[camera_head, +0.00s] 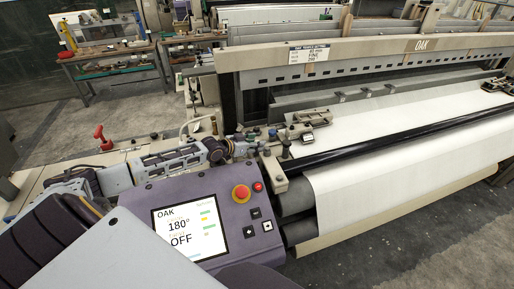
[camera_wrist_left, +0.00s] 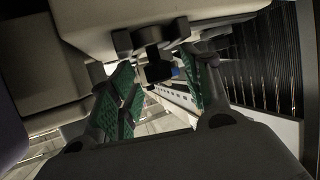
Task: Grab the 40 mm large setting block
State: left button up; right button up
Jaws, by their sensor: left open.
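My left gripper (camera_wrist_left: 158,82) is open in the left wrist view, with green pads on its two fingers. A dark, knob-like part (camera_wrist_left: 156,58) with a small blue spot shows between the fingers, and I see no grip on it. In the head view my left arm reaches from the lower left to the loom's left end, where the gripper is small and hard to separate from machine parts. A beige block-like part (camera_head: 312,117) with a small label stands just right of it. I cannot tell whether this is the 40 mm large setting block. My right gripper is not in view.
The loom's purple control panel (camera_head: 205,228), with a red emergency button (camera_head: 241,192), stands under my left arm. White fabric (camera_head: 400,165) and a dark roller (camera_head: 400,133) stretch right. A red handle (camera_head: 101,136) stands left. Workbenches (camera_head: 112,60) are behind.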

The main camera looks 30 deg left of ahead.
pick_arm(q)
grip_shut()
dwell(0.3)
jog(key=shift+r, duration=0.1)
notch_tip(320, 180, up, 10)
jog(key=shift+b, duration=0.45)
dwell(0.3)
dwell(0.4)
